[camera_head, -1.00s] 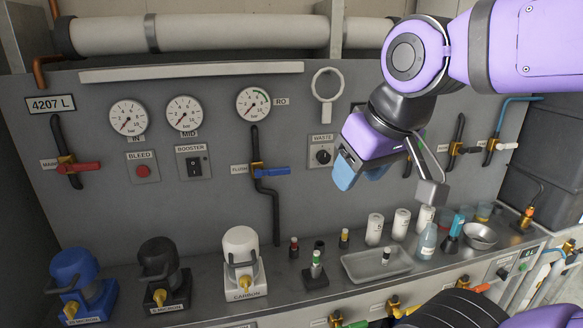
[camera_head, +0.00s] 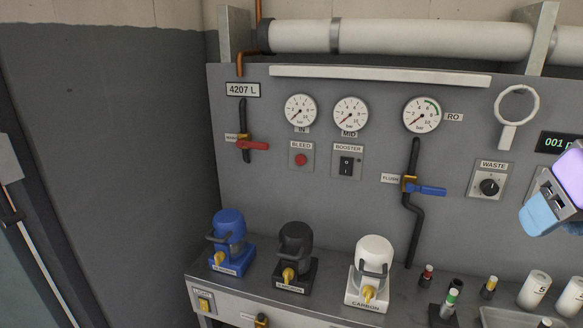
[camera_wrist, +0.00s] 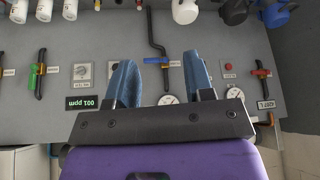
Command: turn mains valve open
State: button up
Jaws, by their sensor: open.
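The mains valve has a red lever (camera_head: 252,145) on a brass body, set on a dark vertical pipe at the panel's upper left, below the 4207 L plate. The lever lies about level and points right. In the wrist view, which is upside down, the red lever (camera_wrist: 262,72) is at the right. My gripper (camera_head: 545,208) is at the right edge of the head view, well to the right of the valve, with only its blue fingers and part of its body showing. In the wrist view the two blue fingers (camera_wrist: 158,82) stand apart with nothing between them.
Three filter housings, blue (camera_head: 229,235), black (camera_head: 296,248) and white (camera_head: 373,265), stand on the bench below. A blue flush lever (camera_head: 430,190) juts from the panel between my gripper and the mains valve. The space before the panel's upper left looks clear.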

aim_at(239, 143)
jog(key=i+j+u, duration=0.1)
jog(key=i+j, duration=0.2)
jog(key=i+j+u, duration=0.1)
jog(key=i, duration=0.4)
jog(key=j, duration=0.1)
